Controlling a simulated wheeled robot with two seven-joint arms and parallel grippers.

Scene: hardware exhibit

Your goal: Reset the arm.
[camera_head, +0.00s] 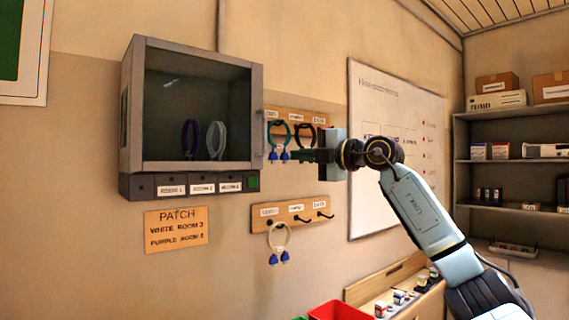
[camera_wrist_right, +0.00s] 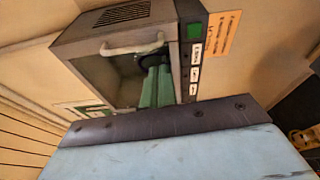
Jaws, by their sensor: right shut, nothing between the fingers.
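My right arm reaches in from the lower right in the head view. Its gripper (camera_head: 300,156) points left, in front of the upper hook board and just right of the grey cabinet (camera_head: 190,167). The gripper is shut and empty. In the right wrist view its green fingers (camera_wrist_right: 156,86) lie together, with the cabinet and its pale handle (camera_wrist_right: 138,43) behind them. Whether the fingers touch anything cannot be told. My left arm and gripper are not in view.
The cabinet holds a purple band (camera_head: 190,138) and a pale band (camera_head: 216,140). A teal band (camera_head: 270,134) and a black one hang on the upper board, partly near my gripper. A white band (camera_head: 279,236) hangs on the lower board. Shelves (camera_head: 510,160) stand at right.

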